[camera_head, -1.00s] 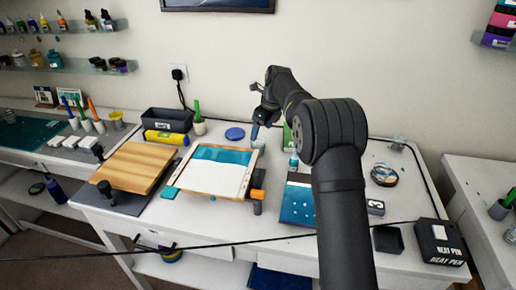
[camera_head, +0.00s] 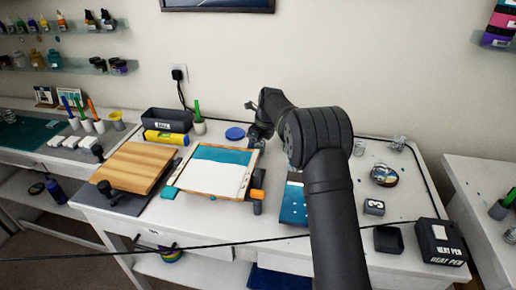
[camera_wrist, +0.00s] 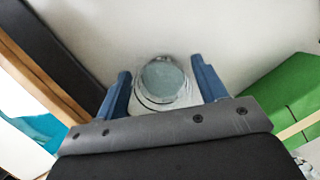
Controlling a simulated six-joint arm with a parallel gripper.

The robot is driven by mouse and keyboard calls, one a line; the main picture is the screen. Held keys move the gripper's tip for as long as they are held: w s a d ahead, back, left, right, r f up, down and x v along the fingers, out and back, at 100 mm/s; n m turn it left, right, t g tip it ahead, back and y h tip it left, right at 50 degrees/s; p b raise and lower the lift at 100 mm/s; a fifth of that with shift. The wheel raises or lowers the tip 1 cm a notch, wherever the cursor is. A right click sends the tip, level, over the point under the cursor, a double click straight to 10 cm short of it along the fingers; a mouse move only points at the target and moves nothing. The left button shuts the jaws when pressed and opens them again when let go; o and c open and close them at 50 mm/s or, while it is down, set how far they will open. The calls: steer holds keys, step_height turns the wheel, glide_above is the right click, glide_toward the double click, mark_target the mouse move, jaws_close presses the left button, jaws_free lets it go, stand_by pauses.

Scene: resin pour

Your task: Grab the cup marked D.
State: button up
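A clear round cup (camera_wrist: 163,80) with grey-teal content shows in the wrist view, seen from above on the white tabletop. No letter D can be read on it. My gripper (camera_wrist: 160,68) has its two blue fingers spread, one on each side of the cup, with a small gap on both sides. In the head view my gripper (camera_head: 257,134) is low over the table, just right of the blue disc, and the cup cannot be made out there.
A wood-framed teal and white panel (camera_head: 221,174) lies left of my gripper, its edge also close in the wrist view. A green box (camera_wrist: 285,103) stands close on the right in the wrist view. A blue disc (camera_head: 235,134) lies behind the panel.

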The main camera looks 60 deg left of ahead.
steer(key=c, duration=0.7)
